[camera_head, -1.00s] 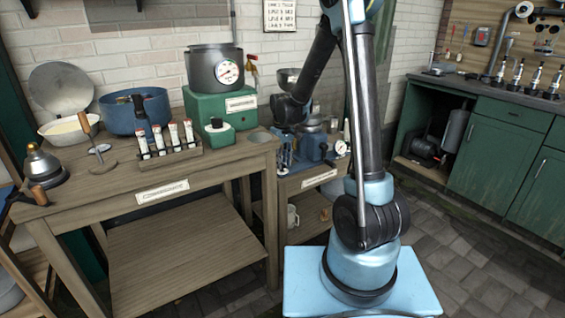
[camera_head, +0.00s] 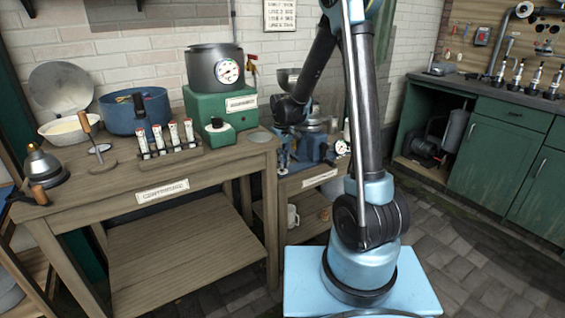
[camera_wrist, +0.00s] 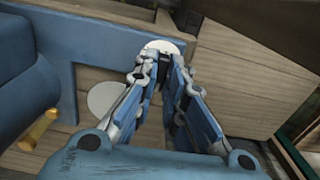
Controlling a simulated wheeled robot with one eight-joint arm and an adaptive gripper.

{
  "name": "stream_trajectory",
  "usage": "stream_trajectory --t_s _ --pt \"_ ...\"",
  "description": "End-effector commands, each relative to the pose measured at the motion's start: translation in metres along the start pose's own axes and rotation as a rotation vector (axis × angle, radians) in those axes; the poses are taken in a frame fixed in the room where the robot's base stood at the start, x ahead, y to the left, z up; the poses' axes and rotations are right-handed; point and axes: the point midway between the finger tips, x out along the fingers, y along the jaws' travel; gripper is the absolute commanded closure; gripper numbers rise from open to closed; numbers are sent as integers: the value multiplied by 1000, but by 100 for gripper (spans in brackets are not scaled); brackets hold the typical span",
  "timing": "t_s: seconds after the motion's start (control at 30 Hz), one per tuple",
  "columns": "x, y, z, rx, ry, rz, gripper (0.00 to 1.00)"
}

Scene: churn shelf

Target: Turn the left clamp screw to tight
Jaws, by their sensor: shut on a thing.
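My gripper (camera_wrist: 163,64) points at a blue machine (camera_wrist: 85,22) on a wooden bench. Its two fingertips are close together in the wrist view, closed around a small part with a pale round end (camera_wrist: 163,46). I take this part to be the left clamp screw; the fingers hide most of it, so its tightness cannot be read. In the head view the blue machine (camera_head: 309,148) stands on the small bench behind my arm, and my gripper there is small and partly hidden.
A brass handle (camera_wrist: 39,130) and a pale disc (camera_wrist: 109,98) lie left of my fingers. In the head view a white gauge (camera_head: 342,147) sits right of the machine. A large wooden table (camera_head: 215,165) with a tube rack (camera_head: 170,148) stands to the left.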

Motion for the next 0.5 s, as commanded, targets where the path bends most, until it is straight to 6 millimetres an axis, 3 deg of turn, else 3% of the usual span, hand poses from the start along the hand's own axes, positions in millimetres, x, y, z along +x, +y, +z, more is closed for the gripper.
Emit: stream_trajectory --t_s 0.5 --pt "0 2 -1 435 1 4 100"
